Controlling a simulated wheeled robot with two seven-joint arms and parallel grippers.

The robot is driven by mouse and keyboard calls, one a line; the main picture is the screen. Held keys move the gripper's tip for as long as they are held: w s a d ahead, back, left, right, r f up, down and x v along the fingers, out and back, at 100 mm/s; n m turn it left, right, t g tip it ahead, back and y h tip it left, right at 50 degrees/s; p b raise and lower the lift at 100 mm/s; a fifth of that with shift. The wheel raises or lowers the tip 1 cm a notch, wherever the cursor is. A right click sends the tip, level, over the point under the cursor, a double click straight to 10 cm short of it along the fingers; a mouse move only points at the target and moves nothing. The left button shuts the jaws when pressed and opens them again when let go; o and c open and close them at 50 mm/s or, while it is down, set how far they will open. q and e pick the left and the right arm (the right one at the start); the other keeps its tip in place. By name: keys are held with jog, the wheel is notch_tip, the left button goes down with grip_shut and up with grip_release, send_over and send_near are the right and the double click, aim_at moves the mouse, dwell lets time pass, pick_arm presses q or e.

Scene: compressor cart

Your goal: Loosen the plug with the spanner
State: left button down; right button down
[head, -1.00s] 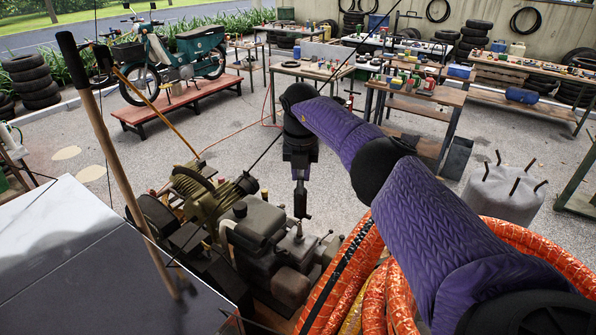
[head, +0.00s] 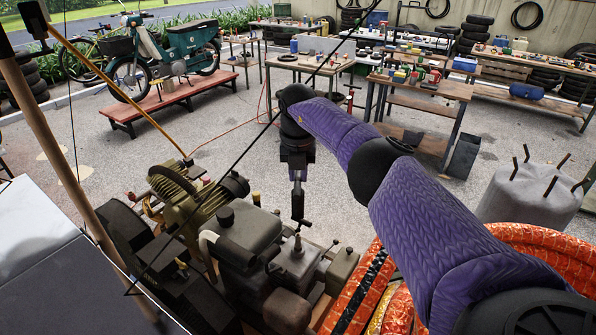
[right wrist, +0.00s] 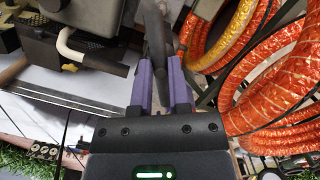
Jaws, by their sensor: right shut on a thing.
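My right gripper (head: 298,172) hangs pointing down in the head view, above the far right side of the engine. In the right wrist view its two purple fingers (right wrist: 160,85) are shut on a dark bar, which looks like the spanner (right wrist: 156,35). In the head view the spanner (head: 298,203) hangs below the fingers, close to the engine block; I cannot tell whether it touches anything. The compressor cart's engine (head: 250,236) and ribbed brass-coloured pump (head: 178,200) stand below left. I cannot make out the plug. My left gripper is out of view.
Orange ribbed hose (head: 355,290) lies coiled close to the engine's right. A wooden pole (head: 62,150) and a pale panel (head: 40,250) stand at left. A grey block with rods (head: 530,193) is at right. Open gravel lies behind the cart.

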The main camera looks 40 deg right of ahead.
jog(key=shift+s+a+r, duration=0.1)
jog(key=shift+r, duration=0.05)
jog(key=f+b, duration=0.2)
jog(key=f, duration=0.1)
jog(key=f+b, duration=0.1)
jog(key=shift+w+d+f+b, duration=0.25)
jog(key=shift+f+b, duration=0.1)
jog(key=shift+f, duration=0.05)
jog(key=shift+f+b, duration=0.35)
jog(key=shift+f, duration=0.2)
jog(key=shift+p, duration=0.4)
dwell(0.7)
jog(key=shift+f, duration=0.15)
